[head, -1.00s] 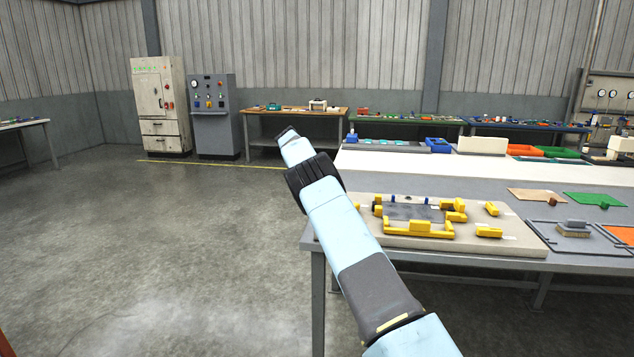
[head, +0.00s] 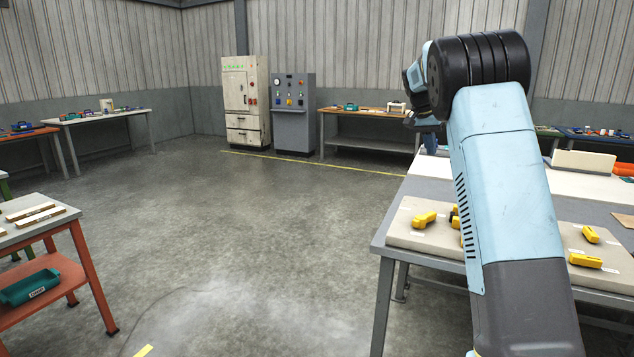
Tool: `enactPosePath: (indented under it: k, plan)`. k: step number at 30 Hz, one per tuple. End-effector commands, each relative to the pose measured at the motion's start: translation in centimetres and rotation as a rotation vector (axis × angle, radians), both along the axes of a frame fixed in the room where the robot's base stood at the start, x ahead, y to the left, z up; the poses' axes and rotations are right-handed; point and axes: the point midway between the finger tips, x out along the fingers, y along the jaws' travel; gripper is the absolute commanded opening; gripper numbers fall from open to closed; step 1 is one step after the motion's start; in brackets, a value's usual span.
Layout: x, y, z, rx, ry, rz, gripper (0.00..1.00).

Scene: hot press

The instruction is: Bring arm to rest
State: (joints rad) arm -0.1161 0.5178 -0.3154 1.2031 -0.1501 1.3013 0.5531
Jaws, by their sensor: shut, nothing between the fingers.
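My arm (head: 515,205) rises from the lower right of the head view, in front of the grey workbench. Its dark ribbed joint (head: 480,72) is near the top, and the wrist is partly hidden behind it. My gripper (head: 430,145) shows small and dark left of the arm, pointing down above the bench's far left part. It is shut, with nothing seen in it. Its fingers are hard to make out.
The workbench (head: 395,243) holds a pale board (head: 408,236) with yellow blocks, partly hidden by my arm. An orange-framed table (head: 55,222) stands at the left. A cabinet (head: 243,105) and control box (head: 294,115) stand at the back. The middle floor is clear.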

Motion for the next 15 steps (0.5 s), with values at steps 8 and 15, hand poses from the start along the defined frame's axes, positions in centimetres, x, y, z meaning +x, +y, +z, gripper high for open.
enactPosePath:
  k: [8, 15]
  plan:
    - [-7.6, 0.8, 4.0, 0.078, -0.040, 0.096, 0.00]
    - [-14.4, 2.2, 6.0, 0.128, -0.077, 0.192, 0.00]
